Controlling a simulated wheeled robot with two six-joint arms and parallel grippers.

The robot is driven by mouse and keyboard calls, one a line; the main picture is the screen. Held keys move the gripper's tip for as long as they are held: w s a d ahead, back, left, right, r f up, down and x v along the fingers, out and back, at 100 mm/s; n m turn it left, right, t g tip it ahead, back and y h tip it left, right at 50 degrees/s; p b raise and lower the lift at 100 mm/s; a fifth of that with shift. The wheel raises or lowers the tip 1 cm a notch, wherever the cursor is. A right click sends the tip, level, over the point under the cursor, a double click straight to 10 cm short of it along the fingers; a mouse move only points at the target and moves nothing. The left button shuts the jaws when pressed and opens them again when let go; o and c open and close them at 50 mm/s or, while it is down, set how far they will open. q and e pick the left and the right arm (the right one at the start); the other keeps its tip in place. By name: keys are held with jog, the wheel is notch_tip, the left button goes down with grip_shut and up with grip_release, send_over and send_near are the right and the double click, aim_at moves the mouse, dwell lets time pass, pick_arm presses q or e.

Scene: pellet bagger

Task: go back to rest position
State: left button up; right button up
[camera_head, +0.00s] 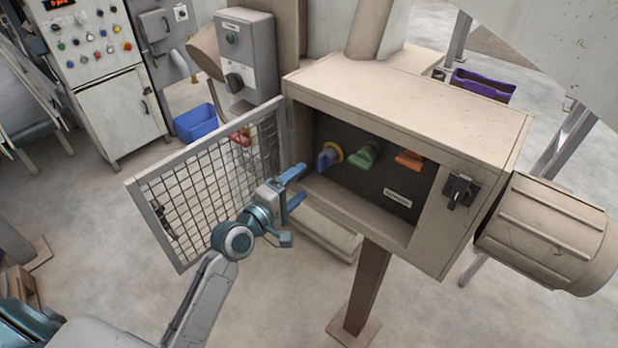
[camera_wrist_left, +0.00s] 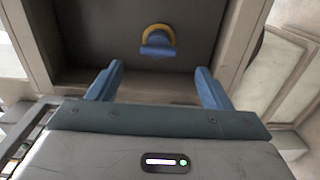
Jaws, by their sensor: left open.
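My left gripper (camera_head: 297,187) is open and empty, with its two blue fingers pointing at the opening of a beige box (camera_head: 420,95). Inside the box, on a dark panel, are a blue knob with a yellow ring (camera_head: 328,157), a green knob (camera_head: 365,154) and an orange knob (camera_head: 409,158). In the left wrist view the blue knob (camera_wrist_left: 157,42) lies ahead of the open fingers (camera_wrist_left: 160,88), with a gap between. My right gripper is not in view.
A mesh door (camera_head: 210,190) stands open on the box's left side, close to my left arm. A motor-like drum (camera_head: 548,235) is at the right. A blue bin (camera_head: 196,122) and control cabinet (camera_head: 95,50) stand behind at the left.

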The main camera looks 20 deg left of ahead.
pick_arm(q)
jog(key=shift+s+a, duration=0.15)
jog(key=shift+s, duration=0.3)
jog(key=a+f+m+g+y, duration=0.2)
jog(key=a+f+g+y, duration=0.15)
jog(key=f, duration=1.85)
jog(key=s+a+f+m+g+y, duration=0.15)
jog(key=s+f, duration=0.25)
jog(key=f, duration=0.4)
jog(key=s+a+f+m+g, duration=0.1)
jog(key=s+f+g, duration=0.1)
jog(key=s+f, duration=0.35)
jog(key=s+a+f+m+g+y, duration=0.1)
jog(key=s+a+f, duration=0.15)
jog(key=f, duration=0.65)
jog(key=s+f+m+g, duration=0.2)
jog(key=s+f, duration=0.5)
jog(key=s, duration=0.5)
jog(key=s+f+m+g+b, duration=0.1)
jog(key=s+f+m+g, duration=0.2)
jog(key=s+f, duration=0.4)
jog(key=s+f+m+g+y, duration=0.1)
jog(key=s+f+m, duration=0.3)
jog(key=s, duration=1.3)
notch_tip(320, 180, down, 4)
jog(key=shift+s+a+r+g, duration=0.2)
jog(key=shift+s+g, duration=0.05)
jog(key=shift+g, duration=0.65)
jog(key=shift+w, duration=0.1)
